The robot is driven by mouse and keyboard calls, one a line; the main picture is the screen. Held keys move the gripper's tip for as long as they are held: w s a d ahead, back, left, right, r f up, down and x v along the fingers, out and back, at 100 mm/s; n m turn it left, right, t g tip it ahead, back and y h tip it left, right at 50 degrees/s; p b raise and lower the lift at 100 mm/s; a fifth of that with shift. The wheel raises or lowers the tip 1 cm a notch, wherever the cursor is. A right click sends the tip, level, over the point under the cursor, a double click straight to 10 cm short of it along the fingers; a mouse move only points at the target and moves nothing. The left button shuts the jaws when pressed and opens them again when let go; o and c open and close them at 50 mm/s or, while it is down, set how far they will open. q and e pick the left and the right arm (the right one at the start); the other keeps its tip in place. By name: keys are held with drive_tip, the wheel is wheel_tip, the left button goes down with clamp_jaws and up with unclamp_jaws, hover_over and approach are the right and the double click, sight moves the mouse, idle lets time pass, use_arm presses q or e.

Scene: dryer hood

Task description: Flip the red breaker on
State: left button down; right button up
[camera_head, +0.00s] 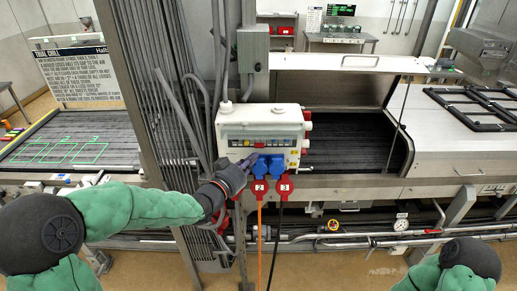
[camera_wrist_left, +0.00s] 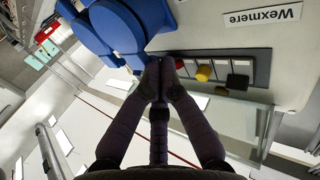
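A light grey electrical box (camera_head: 285,118) is mounted on the post in the middle of the head view. A row of small coloured switches shows on its front. Contact cannot be told. My right gripper is out of view.
Blue sockets (camera_wrist_left: 105,30) lie close beside my left fingertips. Red plugs (camera_head: 260,188) hang below the box with orange and black cables. A clear panel (camera_wrist_left: 225,118) shows next to the switch recess. Grey conduits and the post stand left of the box.

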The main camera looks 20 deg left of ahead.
use_arm(q)
drive_tip(key=shift+w+d, duration=0.1)
drive_tip(key=shift+w, duration=0.15)
drive_tip(key=shift+w+d, duration=0.1)
drive_tip(key=shift+w, duration=0.2)
drive_tip(key=shift+w+d+b, duration=0.25)
drive_tip(key=shift+w+b, duration=0.25)
drive_tip(key=shift+w, duration=0.2)
drive_tip(key=shift+s+b, duration=0.15)
drive_tip(key=shift+b, duration=0.3)
